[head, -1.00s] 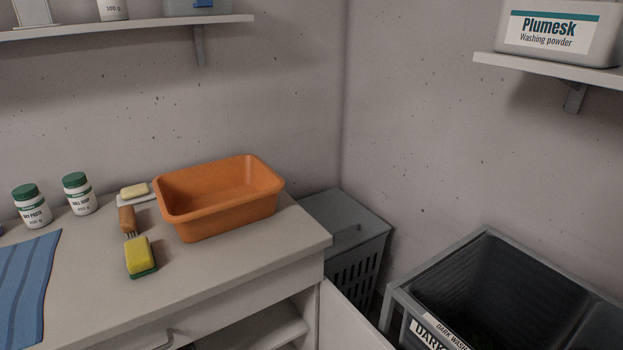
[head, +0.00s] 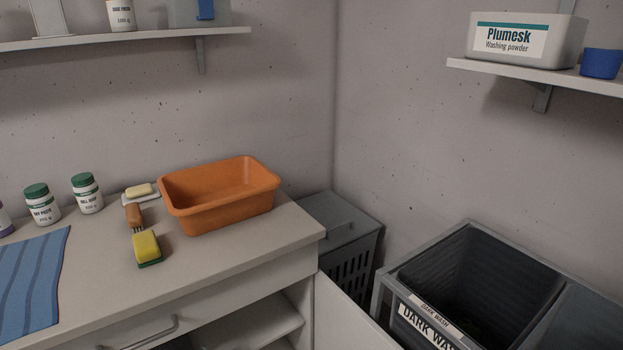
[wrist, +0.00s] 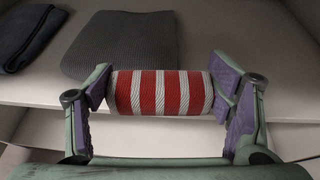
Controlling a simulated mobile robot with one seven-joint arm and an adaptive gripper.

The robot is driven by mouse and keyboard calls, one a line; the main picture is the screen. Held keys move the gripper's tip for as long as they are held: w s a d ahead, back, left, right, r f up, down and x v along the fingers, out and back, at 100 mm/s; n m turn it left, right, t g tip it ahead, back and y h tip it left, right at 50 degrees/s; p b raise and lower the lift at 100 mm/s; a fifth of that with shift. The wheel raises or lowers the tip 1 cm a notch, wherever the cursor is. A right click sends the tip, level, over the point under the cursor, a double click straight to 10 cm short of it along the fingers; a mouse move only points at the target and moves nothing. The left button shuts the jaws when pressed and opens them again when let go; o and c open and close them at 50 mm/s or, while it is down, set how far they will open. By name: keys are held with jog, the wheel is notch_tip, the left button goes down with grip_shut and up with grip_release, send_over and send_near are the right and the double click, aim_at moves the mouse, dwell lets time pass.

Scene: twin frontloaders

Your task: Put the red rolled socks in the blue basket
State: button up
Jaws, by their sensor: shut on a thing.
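The red and white striped rolled socks (wrist: 160,92) are between the fingers of my gripper (wrist: 165,95) in the wrist view. The purple finger pads press on both ends of the roll, and my gripper is shut on it. Behind the roll is a pale shelf surface; whether the roll touches it I cannot tell. My gripper and the socks do not show in the head view. No blue basket shows in either view.
In the head view an orange basin (head: 220,198) stands on the counter (head: 215,255) above an open cabinet (head: 255,322). A dark wash bin (head: 470,285) is at right. The wrist view shows a grey folded cloth (wrist: 122,42) and a dark cloth (wrist: 28,35) on the shelf.

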jog(key=w+d+f+m+t+h, duration=0.1)
jog(key=d+m+h, duration=0.2)
jog(key=d, duration=1.4)
jog(key=w+d+m+t+h, duration=0.1)
jog(key=d+m+h, duration=0.3)
jog(key=d, duration=1.3)
jog(key=shift+w+f+t+h, duration=0.4)
jog(key=shift+w+h, duration=0.1)
jog(key=shift+w, duration=0.1)
jog(key=shift+a, duration=0.15)
